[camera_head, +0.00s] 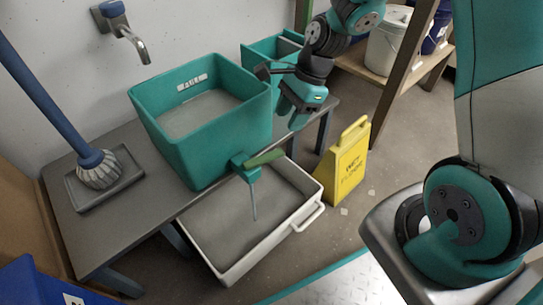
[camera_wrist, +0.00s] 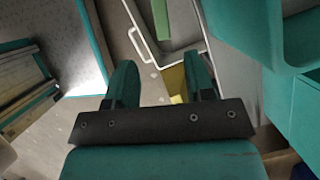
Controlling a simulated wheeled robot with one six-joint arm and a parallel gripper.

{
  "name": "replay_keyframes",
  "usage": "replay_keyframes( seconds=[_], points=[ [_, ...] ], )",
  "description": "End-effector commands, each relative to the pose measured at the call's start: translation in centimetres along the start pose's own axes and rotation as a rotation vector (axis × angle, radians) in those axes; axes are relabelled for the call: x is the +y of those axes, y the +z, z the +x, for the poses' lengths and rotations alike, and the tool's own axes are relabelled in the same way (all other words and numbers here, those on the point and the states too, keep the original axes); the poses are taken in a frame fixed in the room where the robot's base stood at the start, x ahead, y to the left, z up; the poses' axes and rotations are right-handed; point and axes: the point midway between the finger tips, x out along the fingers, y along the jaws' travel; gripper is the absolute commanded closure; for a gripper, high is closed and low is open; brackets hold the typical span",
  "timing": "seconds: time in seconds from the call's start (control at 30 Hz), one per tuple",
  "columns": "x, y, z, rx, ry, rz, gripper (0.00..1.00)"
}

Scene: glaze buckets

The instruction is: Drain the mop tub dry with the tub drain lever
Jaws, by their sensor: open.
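The teal mop tub (camera_head: 205,150) stands on the grey bench, with grey liquid (camera_head: 198,112) inside below its rim. The green drain lever (camera_head: 265,158) sticks out to the right from a valve low on the tub's front corner. A thin grey line (camera_head: 253,202) hangs from the valve into the white tray (camera_head: 228,274); I cannot tell whether it is a stream or a pipe. My gripper (camera_head: 291,114) is open and empty, right of the tub and above the lever, apart from it. Its two fingers also show in the wrist view (camera_wrist: 160,78).
A yellow wet-floor sign (camera_head: 345,168) stands right of the tray. A second teal container (camera_head: 262,52) is behind my gripper. A blue-handled mop (camera_head: 98,168) rests on a grey tray at left. A wall tap (camera_head: 125,32) is above the tub. A shelf with buckets (camera_head: 388,45) stands at back right.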

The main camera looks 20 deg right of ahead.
Motion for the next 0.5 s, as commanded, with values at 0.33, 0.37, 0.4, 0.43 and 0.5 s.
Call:
replay_keyframes(
  seconds=[0.33,0.37,0.4,0.43,0.5],
  points=[
    [0.0,-0.1,8.4,0.000,0.002,-0.004,0.51],
    [0.0,0.0,8.8,0.000,0.001,-0.004,0.51],
    [0.0,0.0,9.4,0.000,0.002,-0.004,0.51],
    [0.0,0.0,9.8,0.000,0.002,-0.004,0.51],
    [0.0,0.1,10.4,0.000,0.001,-0.004,0.51]
  ],
)
